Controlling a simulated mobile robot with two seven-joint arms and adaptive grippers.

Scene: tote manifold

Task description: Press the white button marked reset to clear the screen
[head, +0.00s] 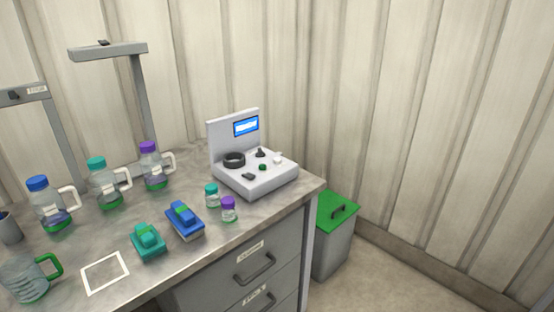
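A pale grey control console (258,182) stands at the right end of the bench. A small lit blue screen with a white patch (246,126) is on its upright back panel; any text is too small to read. On its sloped top is a white button (278,158) at the right; its marking cannot be read. Beside it are a black knob (260,153), a green button (263,167), a black ring-shaped part (234,159) and a small dark switch (248,176). Neither of my grippers is in the head view.
Capped bottles with handles (108,183), two small jars (228,209), a blue block-like item (184,221) and a teal one (148,241) stand left of the console. A green-lidded bin (335,209) stands on the floor right of the bench.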

